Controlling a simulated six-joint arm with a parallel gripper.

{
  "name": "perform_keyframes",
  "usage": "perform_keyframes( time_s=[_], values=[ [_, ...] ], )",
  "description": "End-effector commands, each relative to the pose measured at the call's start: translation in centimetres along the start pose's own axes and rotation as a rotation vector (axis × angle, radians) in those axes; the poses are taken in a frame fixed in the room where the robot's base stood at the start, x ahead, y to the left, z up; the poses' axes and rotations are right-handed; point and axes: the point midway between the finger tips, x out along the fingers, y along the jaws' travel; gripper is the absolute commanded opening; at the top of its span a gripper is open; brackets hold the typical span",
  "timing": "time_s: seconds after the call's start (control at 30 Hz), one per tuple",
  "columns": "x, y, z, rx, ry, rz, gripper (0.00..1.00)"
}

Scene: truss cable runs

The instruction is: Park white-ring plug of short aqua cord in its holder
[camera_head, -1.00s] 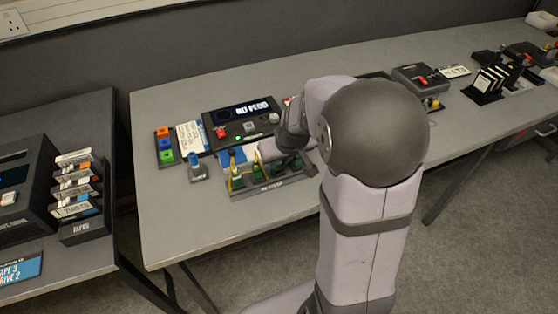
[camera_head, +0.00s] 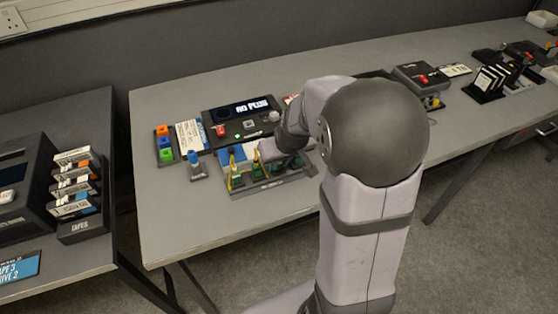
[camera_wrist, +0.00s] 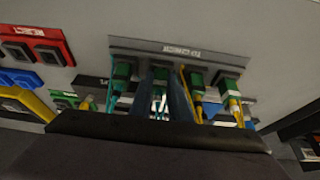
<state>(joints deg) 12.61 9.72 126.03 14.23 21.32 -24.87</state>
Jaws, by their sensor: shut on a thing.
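My gripper (camera_wrist: 163,97) reaches in from the bottom of the wrist view, its two dark fingers shut around a green plug (camera_wrist: 160,74). This plug stands at a slot of the grey holder strip (camera_wrist: 180,52), between other green plugs. Whether it is fully seated I cannot tell. Pale aqua and white cord shows between and beside the fingers. A green plug with aqua cord (camera_wrist: 122,72) is to the left. Green plugs with yellow cords (camera_wrist: 197,82) are to the right. In the head view my wrist hides part of the plug rack (camera_head: 268,184).
Bare table (camera_head: 185,220) lies in front. In the wrist view, red (camera_wrist: 32,42) and blue (camera_wrist: 20,78) socket blocks sit at left.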

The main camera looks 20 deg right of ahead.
Motion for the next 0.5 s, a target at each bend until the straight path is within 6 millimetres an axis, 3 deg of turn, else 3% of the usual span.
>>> perform_keyframes(
  time_s=[0.47,0.5],
  values=[
    [0.07,0.00,0.02,0.000,0.000,0.000,0.00],
    [0.04,0.00,0.00,0.000,0.000,0.000,0.23]
  ],
)
